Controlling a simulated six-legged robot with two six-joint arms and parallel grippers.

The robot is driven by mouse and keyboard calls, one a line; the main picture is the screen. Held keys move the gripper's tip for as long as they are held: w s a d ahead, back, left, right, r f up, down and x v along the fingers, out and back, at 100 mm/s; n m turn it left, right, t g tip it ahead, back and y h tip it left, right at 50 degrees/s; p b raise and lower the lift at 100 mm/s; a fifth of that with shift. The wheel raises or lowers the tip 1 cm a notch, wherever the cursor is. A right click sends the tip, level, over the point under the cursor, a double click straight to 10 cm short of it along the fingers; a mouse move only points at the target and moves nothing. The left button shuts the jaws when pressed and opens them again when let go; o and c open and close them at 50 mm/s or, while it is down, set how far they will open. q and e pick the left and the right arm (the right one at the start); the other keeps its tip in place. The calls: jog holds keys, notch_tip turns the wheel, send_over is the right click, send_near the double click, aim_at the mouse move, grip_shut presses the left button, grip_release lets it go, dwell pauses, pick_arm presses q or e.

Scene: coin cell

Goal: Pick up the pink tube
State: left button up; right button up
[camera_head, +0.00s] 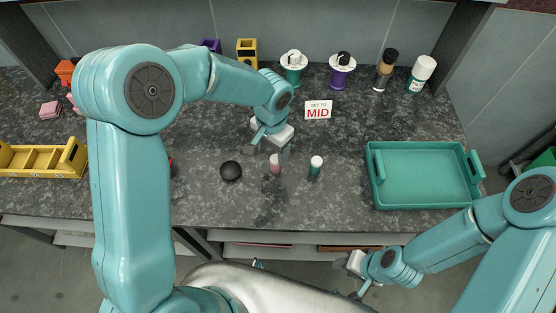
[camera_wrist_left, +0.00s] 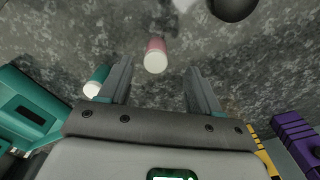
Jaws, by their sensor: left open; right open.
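The pink tube (camera_head: 275,163) is a small upright tube on the dark speckled counter in the head view. In the left wrist view the pink tube (camera_wrist_left: 155,57) shows just ahead of the fingertips, roughly midway between them. My left gripper (camera_head: 267,149) is open and empty just behind and above the tube; its two fingers also show apart in the left wrist view (camera_wrist_left: 158,78). Whether a finger touches the tube cannot be told. My right gripper (camera_head: 350,279) is open at the bottom of the head view, in front of the counter, away from the tube.
A teal tube with white cap (camera_head: 316,167) stands right of the pink one, a black dome (camera_head: 231,171) left. A green tray (camera_head: 420,203) lies right, a yellow rack (camera_head: 25,160) left. A "MID" sign (camera_head: 318,110) and several bottles stand behind.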

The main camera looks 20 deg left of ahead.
aim_at(276, 164)
pick_arm(q)
jog(key=shift+f, duration=0.8)
jog(key=shift+s+f, duration=0.25)
jog(key=shift+f, duration=0.25)
jog(key=f, duration=0.1)
jog(key=f+p, duration=0.1)
jog(key=f, duration=0.2)
jog(key=shift+w+d+f, duration=0.3)
jog(key=shift+w+f, duration=0.1)
jog(key=shift+f, duration=0.2)
jog(key=c, duration=1.1)
